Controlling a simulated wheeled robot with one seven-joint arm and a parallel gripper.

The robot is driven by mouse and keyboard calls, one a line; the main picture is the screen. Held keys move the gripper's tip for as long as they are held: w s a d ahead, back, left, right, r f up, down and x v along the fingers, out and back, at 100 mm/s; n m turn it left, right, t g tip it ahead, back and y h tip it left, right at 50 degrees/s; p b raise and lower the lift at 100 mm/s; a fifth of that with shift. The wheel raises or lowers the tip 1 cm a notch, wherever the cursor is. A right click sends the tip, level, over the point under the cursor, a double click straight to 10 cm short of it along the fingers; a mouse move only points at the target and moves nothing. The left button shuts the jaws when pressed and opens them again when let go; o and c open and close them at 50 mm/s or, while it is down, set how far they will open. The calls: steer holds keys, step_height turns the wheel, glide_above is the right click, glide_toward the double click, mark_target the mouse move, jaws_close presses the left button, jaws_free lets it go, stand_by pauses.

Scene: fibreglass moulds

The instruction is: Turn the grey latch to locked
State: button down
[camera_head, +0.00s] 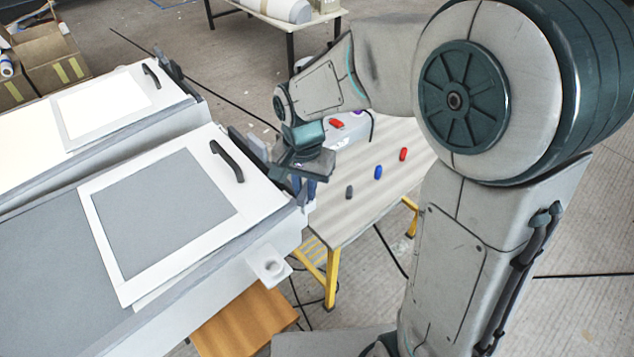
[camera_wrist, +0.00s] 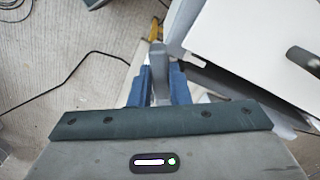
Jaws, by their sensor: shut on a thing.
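The grey latch (camera_wrist: 157,62) shows in the wrist view as an upright-looking grey bar between my two blue fingers. My gripper (camera_wrist: 158,85) is shut on it, one finger on each side. In the head view my gripper (camera_head: 308,188) is at the right end of the nearer mould, beside its white framed lid (camera_head: 105,238) with a black handle (camera_head: 227,161). There the latch is mostly hidden by my gripper, so I cannot tell its angle from that side.
A second mould with a white lid (camera_head: 75,138) and black handle lies behind. A table (camera_head: 335,215) on the right bears a grey, a blue and red small pieces and a white box. A wooden stool (camera_head: 245,325) stands below. Cables cross the floor.

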mark_target(305, 189)
stand_by(0.3)
steer(key=c, duration=1.4)
jaws_free()
steer(key=shift+o, duration=0.2)
step_height(305, 189, up, 14)
steer(key=shift+f, duration=0.1)
